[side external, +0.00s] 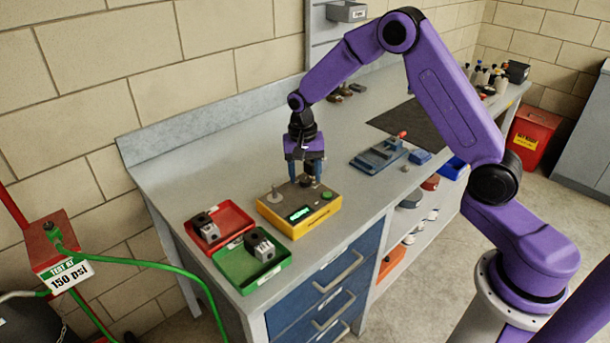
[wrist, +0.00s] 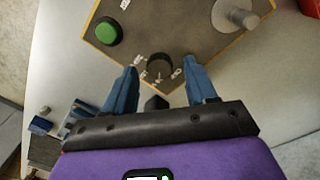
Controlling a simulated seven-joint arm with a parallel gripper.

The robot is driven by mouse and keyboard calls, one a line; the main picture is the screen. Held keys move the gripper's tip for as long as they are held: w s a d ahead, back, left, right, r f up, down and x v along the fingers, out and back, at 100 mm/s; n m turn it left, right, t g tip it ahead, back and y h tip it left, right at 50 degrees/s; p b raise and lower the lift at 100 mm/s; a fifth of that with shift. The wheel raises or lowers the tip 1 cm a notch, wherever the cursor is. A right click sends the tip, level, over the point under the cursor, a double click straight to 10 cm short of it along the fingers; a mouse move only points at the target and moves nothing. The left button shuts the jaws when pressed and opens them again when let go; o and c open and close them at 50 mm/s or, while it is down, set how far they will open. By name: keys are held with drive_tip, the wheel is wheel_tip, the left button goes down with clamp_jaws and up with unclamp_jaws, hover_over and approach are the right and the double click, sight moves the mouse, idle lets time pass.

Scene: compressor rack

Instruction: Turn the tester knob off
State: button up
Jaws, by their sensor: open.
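The tester (side external: 300,221) is a yellow box with a dark top panel and a lit green display (side external: 299,214). It stands on the bench near the trays. In the wrist view its panel (wrist: 205,45) carries a black knob (wrist: 159,65) with white markings around it, a green button (wrist: 107,31) and a grey metal post (wrist: 235,16). My gripper (side external: 304,174) is right above the tester, pointing down. In the wrist view its blue fingers (wrist: 160,80) are apart, on either side of the knob, with nothing between them that they grip. The knob's exact pointer setting is too small to read.
A red tray (side external: 244,216) and a green tray (side external: 278,274), each holding a grey-and-black block, sit left of the tester. A blue fixture (side external: 378,155) with a red-tipped handle and a dark mat (side external: 412,124) lie to the right. Bare bench lies between.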

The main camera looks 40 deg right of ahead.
drive_tip(key=shift+f, duration=0.5)
clamp_jaws()
drive_tip(key=c, duration=1)
unclamp_jaws()
drive_tip(key=shift+n, duration=0.3)
drive_tip(key=shift+c, duration=0.2)
drive_tip(key=n, duration=0.4)
drive_tip(key=shift+n, duration=0.3)
drive_tip(key=n, duration=0.4)
drive_tip(key=shift+n, duration=0.3)
